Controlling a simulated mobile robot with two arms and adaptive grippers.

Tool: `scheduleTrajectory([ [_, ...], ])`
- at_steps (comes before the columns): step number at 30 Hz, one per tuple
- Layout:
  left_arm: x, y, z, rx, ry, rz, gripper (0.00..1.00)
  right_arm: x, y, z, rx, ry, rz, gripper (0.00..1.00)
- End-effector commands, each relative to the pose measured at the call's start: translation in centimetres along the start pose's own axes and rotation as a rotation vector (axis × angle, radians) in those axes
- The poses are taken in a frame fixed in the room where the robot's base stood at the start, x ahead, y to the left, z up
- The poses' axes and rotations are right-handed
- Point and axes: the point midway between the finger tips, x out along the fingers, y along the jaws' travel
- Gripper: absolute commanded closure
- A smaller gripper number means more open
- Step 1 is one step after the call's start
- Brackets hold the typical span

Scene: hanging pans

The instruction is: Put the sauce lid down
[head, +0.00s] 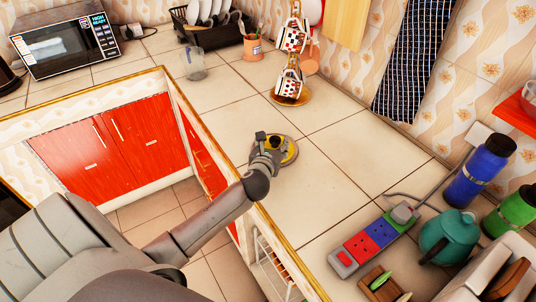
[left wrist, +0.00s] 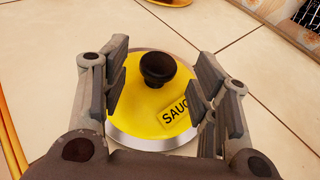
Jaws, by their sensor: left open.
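The sauce lid (left wrist: 152,112) is yellow with a silver rim, a black knob and a partly hidden label reading "SAUC". It lies flat on the tiled counter. In the head view the lid (head: 289,151) is near the counter's edge, partly covered by my left gripper (head: 268,143). In the left wrist view my left gripper (left wrist: 160,95) is open, with its fingers on either side of the black knob (left wrist: 157,69) and apart from it. My right gripper is not in view.
Mugs on a stand (head: 290,80) and a glass (head: 194,66) are farther back. A power strip (head: 372,243), a teal teapot (head: 447,238) and blue and green bottles stand at right. Bare tiles (head: 340,135) lie right of the lid. The counter's wooden edge (head: 205,140) is close at left.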

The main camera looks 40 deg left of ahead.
Motion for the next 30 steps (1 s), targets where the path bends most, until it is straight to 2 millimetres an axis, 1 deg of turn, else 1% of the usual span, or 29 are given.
scheduleTrajectory([
  [9, -5.4, 0.0, -0.1, 0.001, 0.001, -0.002, 0.44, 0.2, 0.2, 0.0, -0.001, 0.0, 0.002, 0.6],
  [15, -8.5, 0.0, -0.1, 0.002, 0.001, -0.002, 0.44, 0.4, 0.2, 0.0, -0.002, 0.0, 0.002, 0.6],
  [18, -9.6, 0.0, -0.1, 0.002, 0.001, -0.001, 0.44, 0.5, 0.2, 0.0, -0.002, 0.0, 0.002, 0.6],
  [21, -10.2, 0.0, 0.0, 0.0, 0.0, -0.001, 0.44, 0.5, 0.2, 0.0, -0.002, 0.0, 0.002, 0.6],
  [30, -10.6, 0.0, 0.0, 0.0, 0.001, 0.0, 0.44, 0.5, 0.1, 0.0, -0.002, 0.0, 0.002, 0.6],
])
